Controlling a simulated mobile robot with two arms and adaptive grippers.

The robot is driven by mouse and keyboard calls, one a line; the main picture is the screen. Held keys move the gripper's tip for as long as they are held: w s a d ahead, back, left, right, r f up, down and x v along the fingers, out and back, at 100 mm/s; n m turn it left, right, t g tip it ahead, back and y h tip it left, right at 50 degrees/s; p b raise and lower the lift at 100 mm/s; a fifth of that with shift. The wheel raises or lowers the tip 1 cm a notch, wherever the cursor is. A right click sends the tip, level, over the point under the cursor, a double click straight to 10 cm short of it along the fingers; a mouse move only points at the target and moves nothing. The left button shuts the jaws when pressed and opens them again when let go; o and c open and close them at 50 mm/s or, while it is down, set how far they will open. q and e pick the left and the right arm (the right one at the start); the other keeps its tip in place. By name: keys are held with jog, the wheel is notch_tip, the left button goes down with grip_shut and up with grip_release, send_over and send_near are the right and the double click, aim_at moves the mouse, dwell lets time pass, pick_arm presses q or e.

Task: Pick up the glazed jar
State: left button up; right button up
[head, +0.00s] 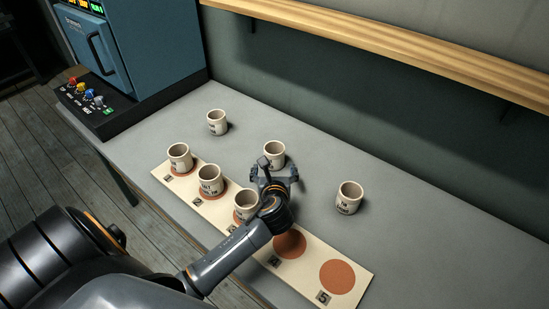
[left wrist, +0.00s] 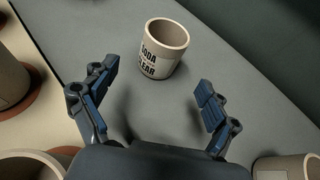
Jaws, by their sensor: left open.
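A cream jar with dark lettering that reads "SODA CLEAR" (left wrist: 163,50) stands upright on the bench, just beyond the fingers in the left wrist view. In the head view this jar (head: 274,150) is partly hidden by my gripper. My left gripper (head: 277,178) is low over the bench, on the near side of the jar. Its two fingers (left wrist: 157,90) are open and spread, with bare bench between them, apart from the jar. The jars look alike in colour; I cannot tell by surface which is glazed. My right gripper is not in view.
A board (head: 309,267) has several terracotta discs; jars stand on the left three, and discs 4 and 5 are bare. Loose jars stand at the back (head: 217,122) and right (head: 349,198). A blue kiln-like cabinet (head: 150,50) is left; a wooden shelf (head: 400,45) runs above.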

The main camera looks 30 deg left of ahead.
aim_at(275, 163)
pick_arm(q)
jog(key=x, duration=0.4)
jog(key=shift+f, duration=0.35)
jog(key=x, duration=0.3)
jog(key=shift+w+f, duration=0.15)
jog(key=shift+w, duration=0.1)
jog(key=shift+w+a, duration=0.1)
jog(key=shift+w, duration=0.05)
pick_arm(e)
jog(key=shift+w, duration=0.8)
pick_arm(q)
jog(key=shift+c, duration=1.2)
jog(key=c, duration=1.1)
